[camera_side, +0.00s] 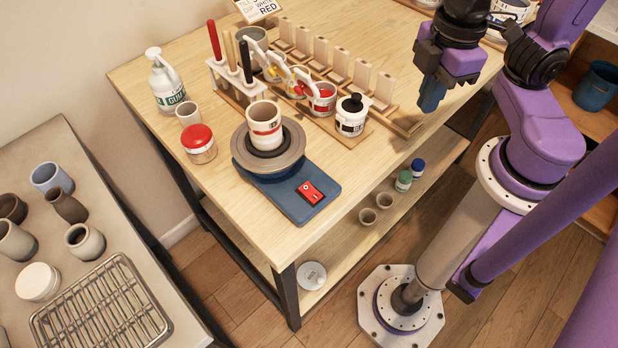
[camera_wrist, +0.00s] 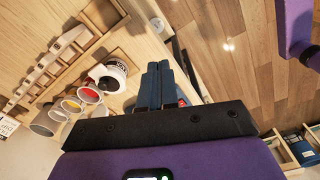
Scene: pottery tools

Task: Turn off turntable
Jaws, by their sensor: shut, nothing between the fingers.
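The turntable (camera_side: 242,153) has a grey round wheel on a blue base (camera_side: 292,207) near the front corner of the wooden table. A white cup with a red band (camera_side: 265,128) stands on the wheel. A red switch (camera_side: 311,192) sits on the base's front end; its setting is too small to tell. My gripper (camera_side: 431,102) is shut and empty, up and to the right of the turntable, fingers pointing down. In the wrist view its blue fingers (camera_wrist: 160,66) are together and hide most of what lies beyond; a small red patch shows beside them.
A glaze jar with a black lid (camera_side: 352,115) and a wooden rack of tiles (camera_side: 340,66) stand behind the turntable. Bare tabletop lies right of the base.

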